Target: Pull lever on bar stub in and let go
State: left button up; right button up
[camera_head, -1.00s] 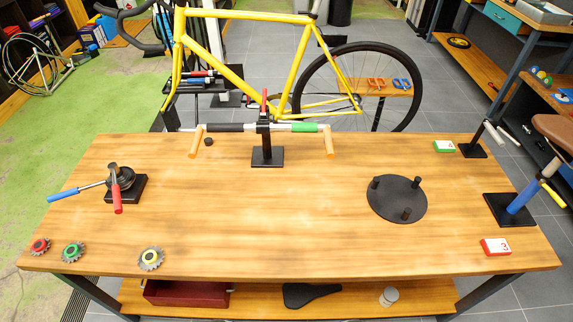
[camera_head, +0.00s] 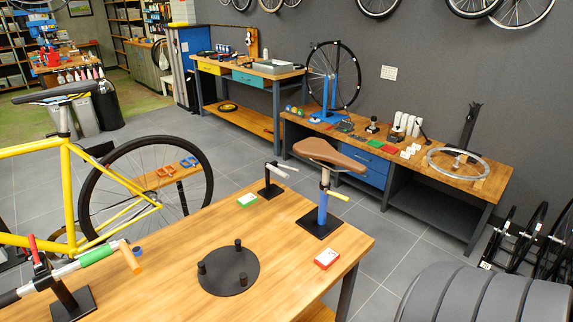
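A short silver bar stub (camera_head: 278,172) is held on a black stand (camera_head: 270,189) near the far edge of the wooden table. A thin dark and pale piece beside the stub may be its lever; it is too small to tell how it is set. Neither of my grippers is in view.
A brown saddle (camera_head: 329,154) on a blue post stands right of the stub. A green-white card (camera_head: 247,200), a red-white card (camera_head: 327,258) and a black disc with pegs (camera_head: 229,271) lie nearby. A handlebar stand (camera_head: 72,301) is at left. A workbench (camera_head: 480,196) stands behind.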

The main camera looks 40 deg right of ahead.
aim_at(285, 167)
jog(key=l, duration=1.25)
jog(key=i+l, duration=0.15)
jog(key=l, duration=1.05)
jog(key=k+l, duration=0.1)
jog(key=l, duration=1.45)
jog(key=k, duration=0.5)
